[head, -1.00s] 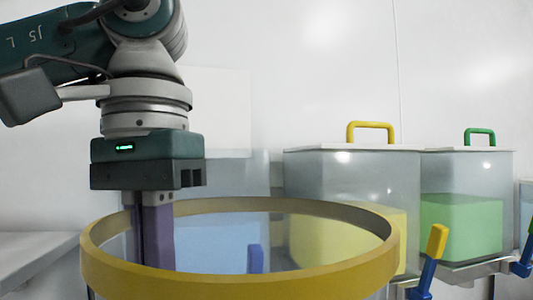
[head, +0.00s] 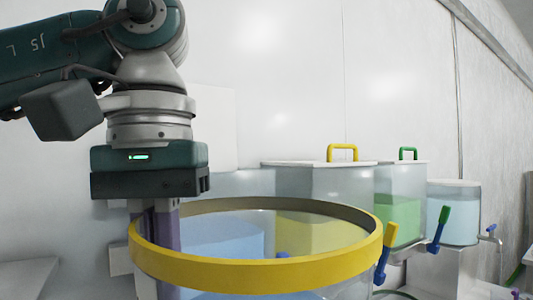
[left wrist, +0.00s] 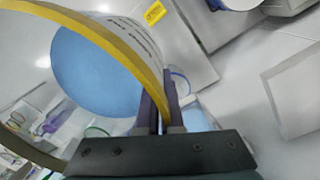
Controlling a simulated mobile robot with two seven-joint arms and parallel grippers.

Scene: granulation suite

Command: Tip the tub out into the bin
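The tub is a clear vessel with a wide yellow rim (head: 250,274), held roughly upright at the front of the head view. The rim also crosses the left wrist view (left wrist: 128,50), with a pale blue filling (left wrist: 90,75) inside. My left gripper (head: 160,228) points down, its purple fingers shut on the tub's rim at the left. In the left wrist view the fingers (left wrist: 156,112) meet the rim closely. The tub's lower part is cut off by the frame. I cannot pick out the bin with certainty. My right gripper is not in view.
Clear containers stand behind and right of the tub: one with a yellow handle (head: 342,153), one with green filling (head: 400,215), and one with blue filling and a tap (head: 453,218). Blue levers with yellow (head: 391,235) and green (head: 444,215) ends stick out in front.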

